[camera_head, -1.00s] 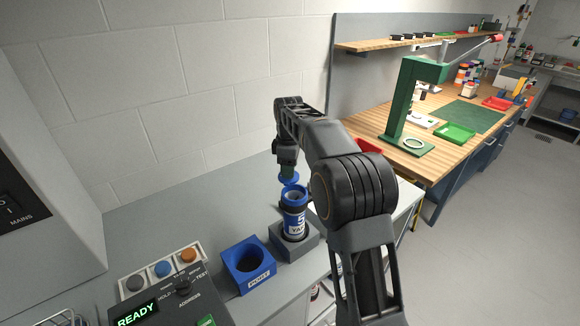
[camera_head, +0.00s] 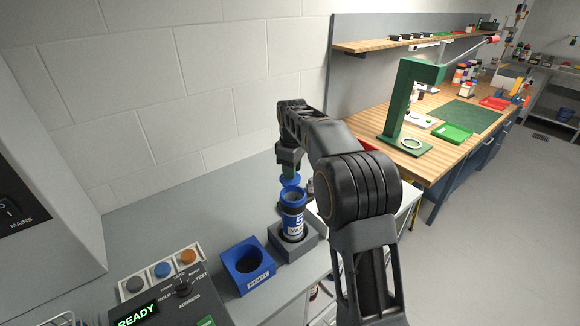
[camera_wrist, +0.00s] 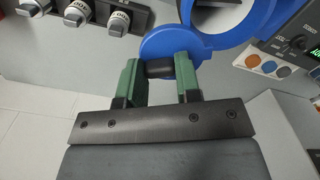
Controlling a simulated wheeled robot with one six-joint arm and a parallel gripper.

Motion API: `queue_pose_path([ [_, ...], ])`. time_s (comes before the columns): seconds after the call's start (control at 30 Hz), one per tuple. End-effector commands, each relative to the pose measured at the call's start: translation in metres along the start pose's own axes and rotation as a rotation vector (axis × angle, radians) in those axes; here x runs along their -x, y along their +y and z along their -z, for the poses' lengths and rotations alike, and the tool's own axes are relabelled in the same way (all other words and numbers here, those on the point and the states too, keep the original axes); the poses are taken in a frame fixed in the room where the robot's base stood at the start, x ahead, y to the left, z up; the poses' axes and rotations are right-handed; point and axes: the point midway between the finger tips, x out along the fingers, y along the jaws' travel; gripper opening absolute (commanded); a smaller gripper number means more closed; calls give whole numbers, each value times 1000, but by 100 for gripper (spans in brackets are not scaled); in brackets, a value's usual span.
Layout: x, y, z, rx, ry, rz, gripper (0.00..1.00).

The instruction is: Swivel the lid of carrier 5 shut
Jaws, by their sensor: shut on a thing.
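Carrier 5 (camera_head: 293,222) is a blue and white tube with a "5" on its label, standing upright in a grey holder (camera_head: 309,242). Its blue rim shows in the wrist view (camera_wrist: 268,12) around an open mouth. The round blue lid (camera_head: 291,181) is swung out to the far side of the mouth, which stays mostly uncovered. In the wrist view the lid (camera_wrist: 178,42) lies beside the rim, overlapping its edge. My gripper (camera_head: 289,172) is above the lid. Its green fingers (camera_wrist: 159,70) are shut on the lid's dark tab (camera_wrist: 159,69).
A blue port block (camera_head: 234,262) with a round opening sits left of the holder. A control box reading READY (camera_head: 138,314) and coloured buttons (camera_head: 162,270) stand further left. Knobs (camera_wrist: 84,15) show at the wrist view's upper left. Grey counter behind the port is clear.

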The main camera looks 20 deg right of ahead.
Motion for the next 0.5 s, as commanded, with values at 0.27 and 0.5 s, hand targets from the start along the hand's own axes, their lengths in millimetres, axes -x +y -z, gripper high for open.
queue_pose_path([
  [0.27, 2, -2, -13, -263, 1, 0, 8],
  [0.5, 1, -6, -23, -491, 1, -1, 8],
])
